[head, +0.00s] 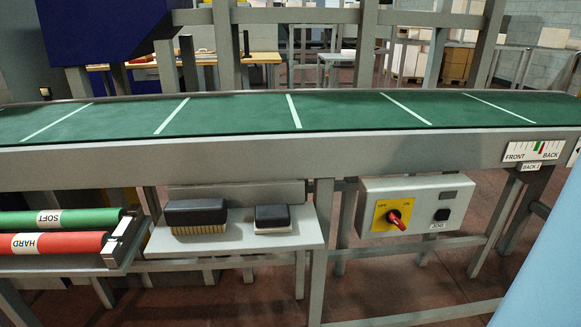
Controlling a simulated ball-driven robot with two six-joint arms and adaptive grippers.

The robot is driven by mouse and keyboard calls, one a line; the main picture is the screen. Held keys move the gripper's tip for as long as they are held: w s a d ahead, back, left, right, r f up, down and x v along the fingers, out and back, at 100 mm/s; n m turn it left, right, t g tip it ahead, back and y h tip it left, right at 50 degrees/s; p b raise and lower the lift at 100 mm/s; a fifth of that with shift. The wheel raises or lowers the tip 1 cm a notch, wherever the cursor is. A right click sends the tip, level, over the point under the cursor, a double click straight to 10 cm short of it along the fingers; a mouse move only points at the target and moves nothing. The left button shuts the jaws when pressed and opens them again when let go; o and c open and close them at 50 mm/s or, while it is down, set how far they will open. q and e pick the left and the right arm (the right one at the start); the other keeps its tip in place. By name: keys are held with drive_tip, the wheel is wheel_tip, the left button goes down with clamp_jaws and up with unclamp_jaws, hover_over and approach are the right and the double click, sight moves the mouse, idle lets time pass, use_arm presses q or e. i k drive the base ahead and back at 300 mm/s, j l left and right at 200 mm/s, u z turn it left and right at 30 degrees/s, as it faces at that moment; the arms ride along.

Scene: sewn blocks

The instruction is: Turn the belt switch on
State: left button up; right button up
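The belt switch (397,219) is a red rotary knob on a yellow plate, on the front of a grey control box (418,205) under the belt frame. The plate has small lettering at its upper left and upper right, which looks like OFF and ON. The knob's handle lies slanted from upper left to lower right; which end is its pointer I cannot tell. The green belt (240,116) with white cross lines runs across the view above. Neither of my grippers shows in the head view.
A grey shelf (237,243) left of the box holds two dark-topped brushes or blocks. Green SOFT (90,218) and red HARD (80,243) rollers lie at far left. A FRONT/BACK scale (534,150) sits on the frame at right. Frame legs flank the box; space before it looks clear.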

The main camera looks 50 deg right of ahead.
sight(394, 216)
drive_tip(key=z, duration=2.45)
